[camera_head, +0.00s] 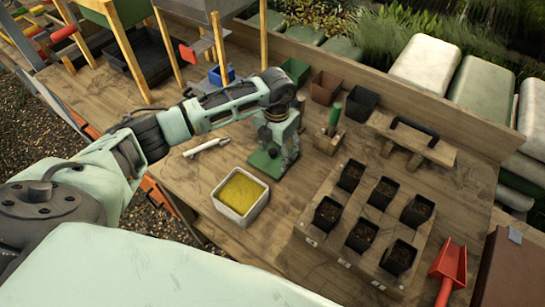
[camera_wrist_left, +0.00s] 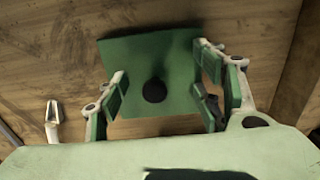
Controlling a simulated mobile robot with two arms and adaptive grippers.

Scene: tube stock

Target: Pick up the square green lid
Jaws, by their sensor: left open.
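The square green lid (camera_head: 259,167) lies on the wooden bench, partly hidden behind my left gripper in the head view. In the left wrist view the lid (camera_wrist_left: 172,62) shows from above with a round dark knob (camera_wrist_left: 154,90) near its middle. My left gripper (camera_head: 273,155) is pointed down over the lid. In the left wrist view its open fingers (camera_wrist_left: 160,95) stand on either side of the knob, with a gap between them and the knob. I cannot tell whether the fingers touch the lid. My right gripper is not in view.
A white square container (camera_head: 240,218) with yellow contents stands just in front of the lid. A white tool (camera_head: 206,147) lies to the left. Several soil-filled black pots stand in a wooden rack (camera_head: 305,232) at right. Empty pots (camera_head: 325,87) stand behind my gripper.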

